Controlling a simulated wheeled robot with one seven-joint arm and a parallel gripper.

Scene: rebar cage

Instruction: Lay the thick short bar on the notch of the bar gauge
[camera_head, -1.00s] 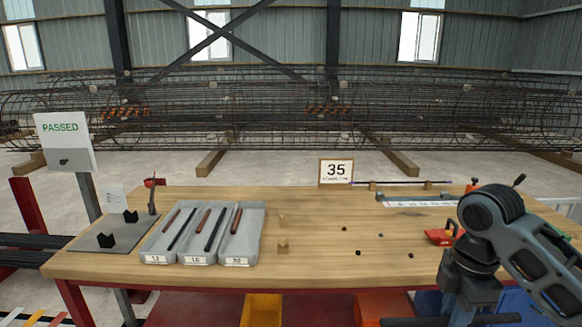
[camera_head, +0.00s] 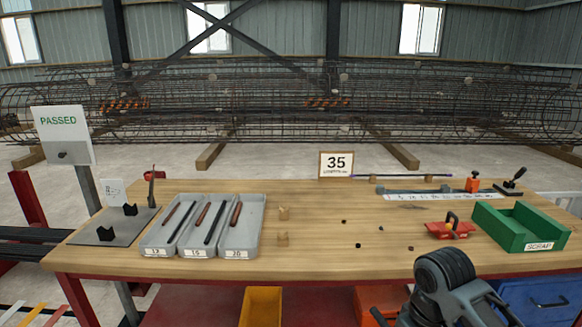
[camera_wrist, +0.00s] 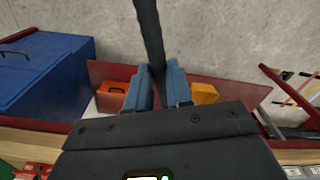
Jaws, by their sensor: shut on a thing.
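In the wrist view my gripper (camera_wrist: 159,84) is shut on a dark bar (camera_wrist: 149,30), which sticks out beyond the blue fingers toward the top edge. The bar's far end is out of frame, so its length cannot be told. In the head view the gripper and held bar are out of sight. A grey plate (camera_head: 92,242) with two black notched blocks (camera_head: 106,233) stands at the table's left end, beside a small white sign. It looks like the bar gauge, and its notches look empty.
A grey three-slot tray (camera_head: 250,245) holds several short bars. Wooden blocks (camera_head: 282,239) and small dark bits lie mid-table. At right are a red tool (camera_head: 450,230), a green scrap bin (camera_head: 500,240) and a ruler rail (camera_head: 430,196). The middle front of the wooden table (camera_head: 330,262) is largely clear.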

